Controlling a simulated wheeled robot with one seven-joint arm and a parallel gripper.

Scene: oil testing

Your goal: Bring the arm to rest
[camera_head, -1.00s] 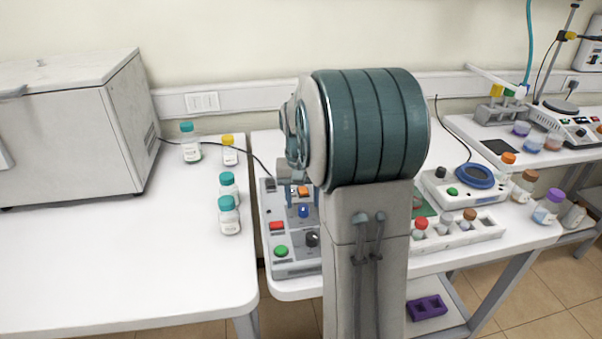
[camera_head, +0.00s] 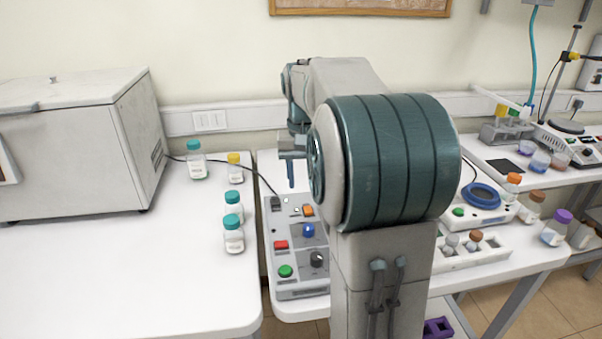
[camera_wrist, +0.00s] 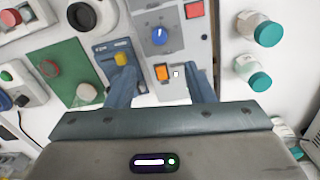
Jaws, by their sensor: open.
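My arm stands folded in the middle of the head view, in front of the right-hand table. My gripper (camera_head: 291,165) hangs over the back of the grey control box (camera_head: 298,262), clear of its buttons. In the wrist view my gripper (camera_wrist: 162,82) points down with its two blue-grey fingers spread apart and nothing between them. The orange button (camera_wrist: 163,73) and the blue knob (camera_wrist: 160,37) of the control box show beyond the fingers. Part of the gripper is hidden behind my arm in the head view.
Several bottles, such as a teal-capped one (camera_head: 234,234), stand on the left table (camera_head: 120,270). A large white chest (camera_head: 85,145) stands behind. Right of my arm are a white rack (camera_head: 470,250) and a device with a blue ring (camera_head: 482,195). The left table's front is clear.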

